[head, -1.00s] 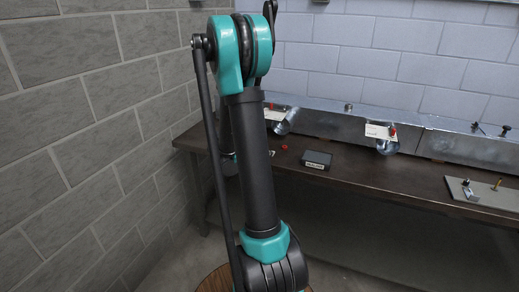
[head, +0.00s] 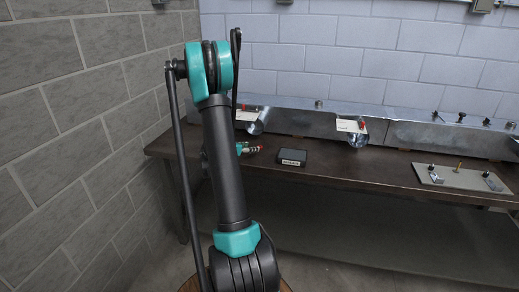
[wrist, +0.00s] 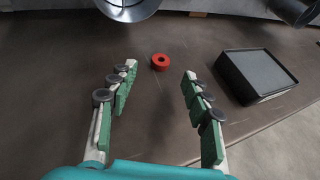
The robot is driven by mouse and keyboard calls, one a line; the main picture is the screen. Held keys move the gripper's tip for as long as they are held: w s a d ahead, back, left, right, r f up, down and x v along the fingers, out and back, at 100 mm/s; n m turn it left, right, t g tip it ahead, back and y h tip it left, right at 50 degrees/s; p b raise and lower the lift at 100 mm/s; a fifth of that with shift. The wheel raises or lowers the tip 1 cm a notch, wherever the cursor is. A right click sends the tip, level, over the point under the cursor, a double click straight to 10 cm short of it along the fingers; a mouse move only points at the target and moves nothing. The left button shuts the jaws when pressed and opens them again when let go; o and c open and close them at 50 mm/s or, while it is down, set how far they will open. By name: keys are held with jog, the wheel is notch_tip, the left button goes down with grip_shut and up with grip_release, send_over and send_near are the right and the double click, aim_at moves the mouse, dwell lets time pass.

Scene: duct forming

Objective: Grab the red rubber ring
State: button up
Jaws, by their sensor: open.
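The red rubber ring (wrist: 160,62) lies flat on the brown tabletop in the wrist view, with its dark hole facing up. My gripper (wrist: 160,73) is open and empty, its green-padded fingers spread to either side. The ring appears between and slightly beyond the fingertips, touching neither finger. In the head view my gripper (head: 249,149) is small, low over the table beside my arm. The ring cannot be clearly made out there; the gripper seems to cover it.
A black box with a grey top (wrist: 258,73) stands on the table (wrist: 90,52) to the right of the ring. Round metal duct openings (wrist: 128,8) hang beyond it. A grey plate with small fittings (head: 465,178) lies farther right.

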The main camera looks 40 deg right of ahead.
aim_at(261, 146)
jog(key=shift+x, duration=2.75)
jog(key=shift+s, duration=0.1)
jog(key=c, duration=0.8)
